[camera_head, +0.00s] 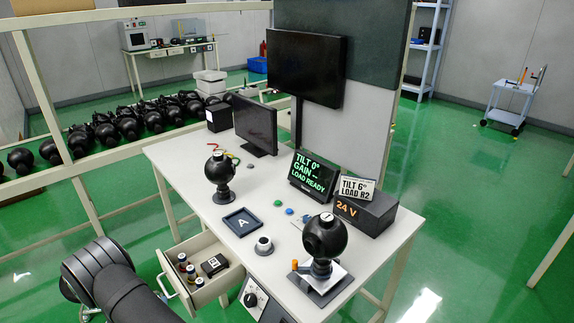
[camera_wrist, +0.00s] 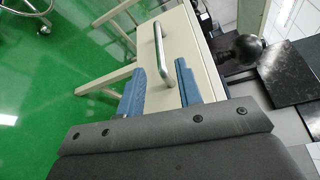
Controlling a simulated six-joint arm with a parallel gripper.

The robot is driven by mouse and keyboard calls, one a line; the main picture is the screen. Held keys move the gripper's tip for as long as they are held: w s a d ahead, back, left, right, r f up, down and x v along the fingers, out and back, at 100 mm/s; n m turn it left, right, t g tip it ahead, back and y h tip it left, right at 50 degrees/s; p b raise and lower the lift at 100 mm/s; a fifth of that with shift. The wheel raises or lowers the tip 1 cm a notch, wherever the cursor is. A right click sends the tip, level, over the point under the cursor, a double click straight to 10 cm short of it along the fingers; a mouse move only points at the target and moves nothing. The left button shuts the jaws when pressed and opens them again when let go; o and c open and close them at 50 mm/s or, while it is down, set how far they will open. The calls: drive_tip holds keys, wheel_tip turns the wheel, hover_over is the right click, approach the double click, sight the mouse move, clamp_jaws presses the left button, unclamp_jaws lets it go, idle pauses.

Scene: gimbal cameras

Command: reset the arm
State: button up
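My gripper (camera_wrist: 160,88) shows in the wrist view as two blue fingers set apart with nothing held between them. Beyond the fingertips is the drawer front (camera_wrist: 183,50) with its silver bar handle (camera_wrist: 159,48); I cannot tell the exact gap, but the fingers are not closed on the handle. In the head view, black links of my arm (camera_head: 108,280) fill the bottom left, and the fingers are hidden or out of frame. The drawer (camera_head: 222,282) stands pulled out under the white table, with small cylinders (camera_head: 187,268) and a black block (camera_head: 214,265) inside.
The white table (camera_head: 185,170) carries two black ball-shaped gimbal cameras (camera_head: 218,168) (camera_head: 325,236), a tray marked A (camera_head: 241,222), a screen reading "TILT 0° GAIN -- LOAD READY" (camera_head: 315,172) and a 24 V box (camera_head: 366,212). Green floor (camera_wrist: 75,65) lies open left of the drawer.

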sight(165, 289)
drive_tip(key=x, duration=0.8)
drive_tip(key=v, duration=1.7)
drive_tip(key=shift+s, duration=0.2)
drive_tip(key=shift+d, duration=0.1)
drive_tip(key=shift+x, duration=8.8)
drive_tip(key=shift+w+d+r, duration=0.1)
drive_tip(key=shift+d, duration=0.05)
